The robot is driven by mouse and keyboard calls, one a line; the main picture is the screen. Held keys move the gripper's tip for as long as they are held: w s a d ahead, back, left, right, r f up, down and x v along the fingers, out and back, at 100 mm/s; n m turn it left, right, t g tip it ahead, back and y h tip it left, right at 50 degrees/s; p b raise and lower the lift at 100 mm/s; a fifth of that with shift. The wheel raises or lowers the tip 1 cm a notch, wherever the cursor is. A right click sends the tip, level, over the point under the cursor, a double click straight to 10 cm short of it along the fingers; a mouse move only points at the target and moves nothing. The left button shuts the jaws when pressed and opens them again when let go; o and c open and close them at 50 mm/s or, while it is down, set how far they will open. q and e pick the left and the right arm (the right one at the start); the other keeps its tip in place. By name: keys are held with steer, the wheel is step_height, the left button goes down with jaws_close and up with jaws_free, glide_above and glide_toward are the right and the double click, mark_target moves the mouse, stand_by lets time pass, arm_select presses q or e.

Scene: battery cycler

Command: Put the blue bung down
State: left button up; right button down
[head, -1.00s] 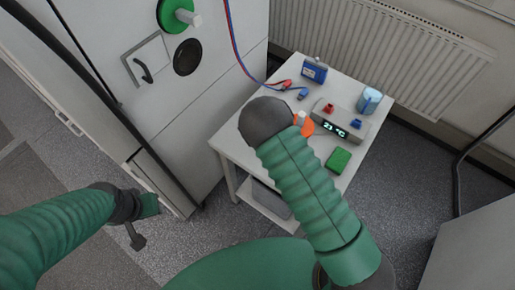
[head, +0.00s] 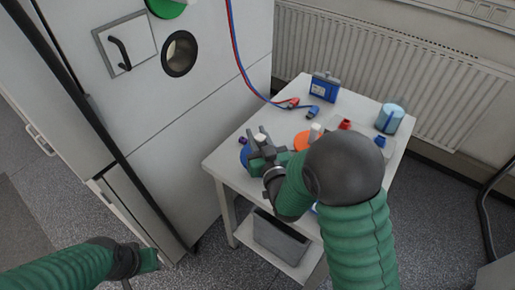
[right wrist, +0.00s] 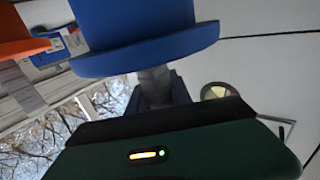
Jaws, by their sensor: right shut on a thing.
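The blue bung (head: 244,154) shows in the head view as a small blue patch beside my right gripper (head: 262,140), over the left part of the white table. In the right wrist view the blue bung (right wrist: 145,40) is large at the top, with a wide flange and a grey stem running down to my right gripper (right wrist: 155,88). The right gripper is shut on it. I cannot tell whether the bung touches the table. My left gripper (head: 147,260) is at the bottom left, away from the table; its jaws are unclear.
The white table (head: 225,160) holds an orange piece with a white knob (head: 315,132), a blue box (head: 325,87), a blue cylinder (head: 390,118) and cable plugs (head: 312,111). My right arm covers its right front. The cabinet (head: 200,120) has a round port (head: 180,53) and a green disc (head: 165,6).

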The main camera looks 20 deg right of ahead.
step_height(320, 180, down, 2)
steer(key=shift+d+f, duration=0.1)
steer(key=shift+s+d+f, duration=0.1)
steer(key=shift+d+f, duration=0.1)
steer(key=shift+f, duration=0.1)
steer(key=c, duration=1.2)
jaws_free()
steer(key=shift+a+f, duration=0.1)
steer(key=shift+a, duration=0.05)
steer(key=shift+o, duration=0.2)
